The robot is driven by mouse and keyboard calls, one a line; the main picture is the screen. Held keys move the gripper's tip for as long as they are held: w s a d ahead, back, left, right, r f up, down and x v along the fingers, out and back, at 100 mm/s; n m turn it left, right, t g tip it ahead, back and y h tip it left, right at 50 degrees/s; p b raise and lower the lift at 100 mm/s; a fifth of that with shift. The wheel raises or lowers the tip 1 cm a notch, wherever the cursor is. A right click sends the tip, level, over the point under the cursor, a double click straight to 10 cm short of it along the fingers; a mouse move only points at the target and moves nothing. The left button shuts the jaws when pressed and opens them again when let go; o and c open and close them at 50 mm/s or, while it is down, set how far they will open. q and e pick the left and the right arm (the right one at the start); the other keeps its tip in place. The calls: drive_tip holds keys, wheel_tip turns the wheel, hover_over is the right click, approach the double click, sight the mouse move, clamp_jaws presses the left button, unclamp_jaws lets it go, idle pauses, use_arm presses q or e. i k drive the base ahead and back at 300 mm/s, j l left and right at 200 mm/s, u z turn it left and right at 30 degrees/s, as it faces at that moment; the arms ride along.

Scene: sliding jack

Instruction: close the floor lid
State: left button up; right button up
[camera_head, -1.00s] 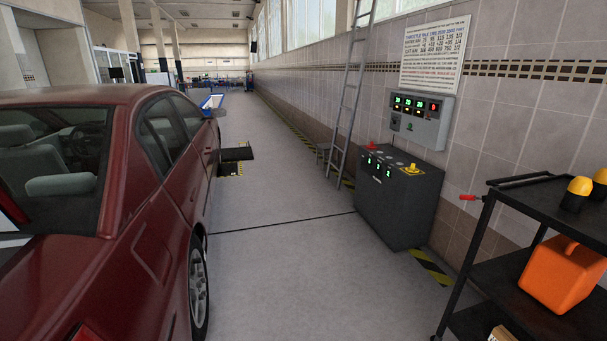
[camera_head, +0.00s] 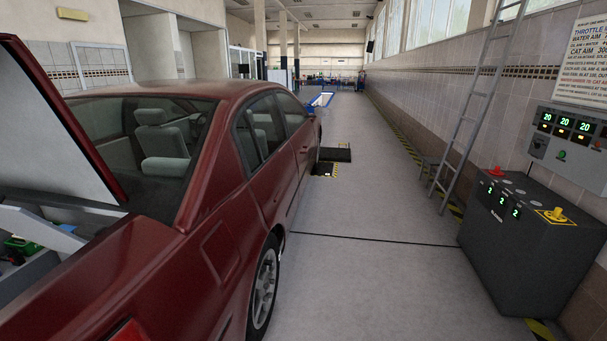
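On the floor beside the far side of the red car is a dark rectangular patch with a black panel (camera_head: 335,154) and yellow-black striped edging; it may be the floor lid. A smaller dark piece (camera_head: 323,169) lies just in front of it. It is too small and far off to tell whether the lid is open or shut. Neither of my grippers shows in the view.
The red car (camera_head: 235,215) with its trunk lid raised fills the left. A dark control cabinet (camera_head: 530,240) stands at the right, with a ladder (camera_head: 478,105) leaning on the wall beyond it.

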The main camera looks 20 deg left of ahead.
sight(19, 221)
drive_tip(key=i+u, duration=0.25)
drive_tip(key=u, duration=0.2)
drive_tip(key=i+l+u, duration=0.15)
drive_tip(key=u, duration=0.3)
drive_tip(key=i+l+u, duration=0.25)
drive_tip(key=u, duration=0.2)
drive_tip(key=i+l+u, duration=0.25)
drive_tip(key=u, duration=0.2)
drive_tip(key=i+l+u, duration=0.15)
drive_tip(key=l+u, duration=0.55)
drive_tip(key=u, duration=0.2)
drive_tip(key=i+l+u, duration=0.15)
drive_tip(key=l+u, duration=0.15)
drive_tip(key=l, duration=0.2)
drive_tip(key=l+u, duration=0.35)
drive_tip(key=l, duration=0.2)
drive_tip(key=i, duration=0.05)
